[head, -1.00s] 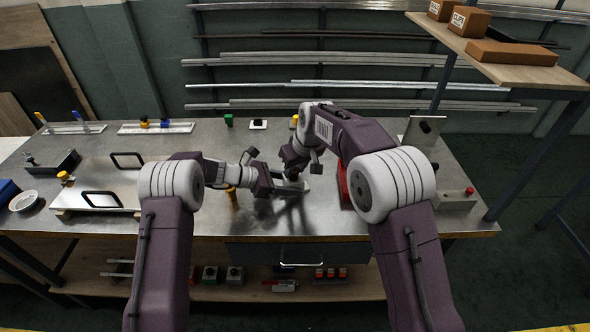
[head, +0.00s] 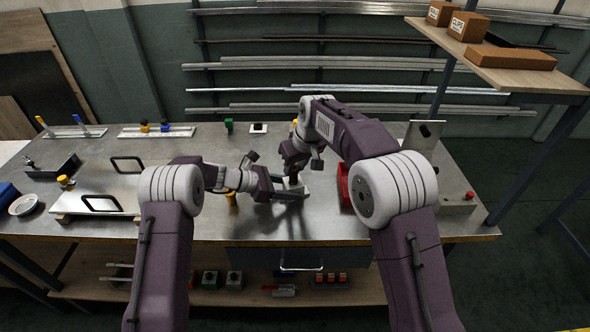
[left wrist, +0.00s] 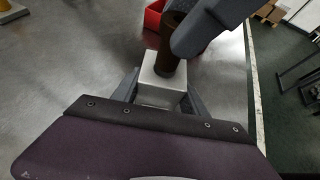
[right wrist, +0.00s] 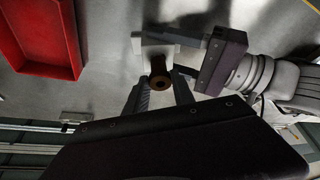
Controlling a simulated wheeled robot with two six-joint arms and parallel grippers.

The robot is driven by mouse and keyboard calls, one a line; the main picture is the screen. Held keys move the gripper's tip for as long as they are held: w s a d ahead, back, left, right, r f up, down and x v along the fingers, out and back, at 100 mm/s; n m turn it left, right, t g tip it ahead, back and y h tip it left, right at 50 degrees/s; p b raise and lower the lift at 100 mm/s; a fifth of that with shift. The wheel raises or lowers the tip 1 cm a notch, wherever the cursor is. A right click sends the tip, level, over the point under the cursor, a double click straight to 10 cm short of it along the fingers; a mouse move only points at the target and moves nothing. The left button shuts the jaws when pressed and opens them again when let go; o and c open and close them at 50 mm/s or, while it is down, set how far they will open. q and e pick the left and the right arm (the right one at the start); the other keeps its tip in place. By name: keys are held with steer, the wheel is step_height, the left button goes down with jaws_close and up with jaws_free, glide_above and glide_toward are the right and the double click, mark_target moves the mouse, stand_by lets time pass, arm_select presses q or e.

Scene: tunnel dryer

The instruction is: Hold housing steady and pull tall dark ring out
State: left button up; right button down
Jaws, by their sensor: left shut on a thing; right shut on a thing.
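The housing (left wrist: 158,92) is a pale grey block. My left gripper (head: 296,192) is shut on it from both sides, also seen in the left wrist view. The tall dark ring (left wrist: 174,38) is a brown hollow cylinder standing upright over the housing's top. The housing (right wrist: 150,46) shows behind the ring there. The ring's lower end meets the housing in view; I cannot tell how deep it sits. Arms and fingers hide most of both in the head view.
A red bin (right wrist: 38,35) stands close to the right of the grippers. Plates with black handles (head: 100,204) lie at the left. The front middle of the steel bench (head: 270,228) is clear.

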mark_target(295, 169)
arm_select(q)
steer(key=shift+f, duration=0.15)
arm_select(e)
steer(key=shift+r, duration=0.4)
steer(key=shift+r, duration=0.1)
steer(key=shift+r, duration=1.55)
stand_by(0.4)
arm_select(q)
steer(key=o, duration=1.4)
steer(key=shift+c, duration=0.2)
arm_select(e)
steer(key=shift+w, duration=0.1)
